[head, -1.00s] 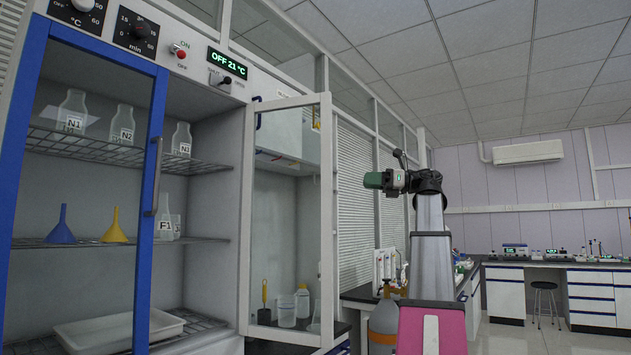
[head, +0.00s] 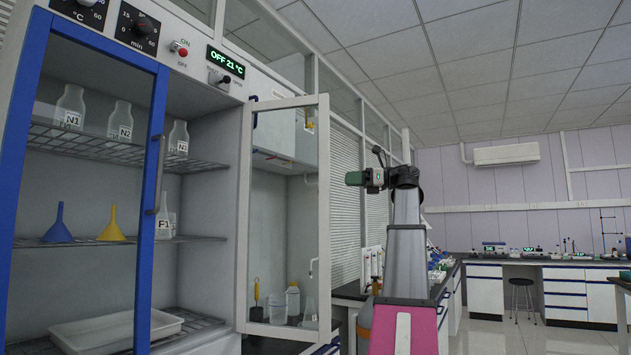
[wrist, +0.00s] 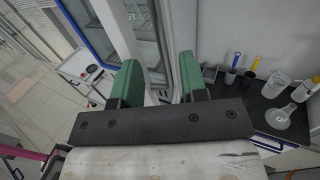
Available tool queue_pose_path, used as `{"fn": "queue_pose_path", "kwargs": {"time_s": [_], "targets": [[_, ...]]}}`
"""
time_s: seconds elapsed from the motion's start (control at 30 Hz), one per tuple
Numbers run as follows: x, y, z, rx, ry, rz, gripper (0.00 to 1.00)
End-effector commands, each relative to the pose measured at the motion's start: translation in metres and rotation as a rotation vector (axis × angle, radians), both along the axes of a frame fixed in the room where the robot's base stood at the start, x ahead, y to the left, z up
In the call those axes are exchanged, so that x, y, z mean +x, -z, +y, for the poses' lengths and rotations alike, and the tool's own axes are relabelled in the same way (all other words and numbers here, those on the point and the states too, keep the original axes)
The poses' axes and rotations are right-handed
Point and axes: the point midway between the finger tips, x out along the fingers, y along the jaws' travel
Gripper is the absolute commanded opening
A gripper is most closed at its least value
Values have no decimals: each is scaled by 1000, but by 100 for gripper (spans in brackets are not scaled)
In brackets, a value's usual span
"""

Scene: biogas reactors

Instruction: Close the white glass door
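The white glass door (head: 324,215) stands open in the head view, swung out from the white cabinet to the right of the blue-framed door. A small handle (head: 312,266) shows on its free side. My gripper (head: 350,178) is to the right of the door's free edge in the head view, at about mid-height, with a visible gap between them in the picture. In the wrist view the two green fingers (wrist: 160,85) are spread apart. A pale upright frame passes behind and between them; I cannot tell whether it touches either finger.
Left is a blue-framed glass door (head: 150,200) with bottles, funnels and a tray (head: 118,328) behind it. A brush, beaker, bottle and flask (head: 309,312) stand on the dark surface behind the white door. Benches (head: 485,290) and a stool (head: 521,295) are at the back; the floor there is open.

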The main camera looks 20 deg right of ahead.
Motion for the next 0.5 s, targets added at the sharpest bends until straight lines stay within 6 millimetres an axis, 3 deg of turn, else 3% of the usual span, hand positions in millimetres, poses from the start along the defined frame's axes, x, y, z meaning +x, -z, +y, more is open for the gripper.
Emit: {"fn": "queue_pose_path", "kwargs": {"time_s": [0.5], "targets": [[40, 0, 71, 1, -1, 0, 40]]}}
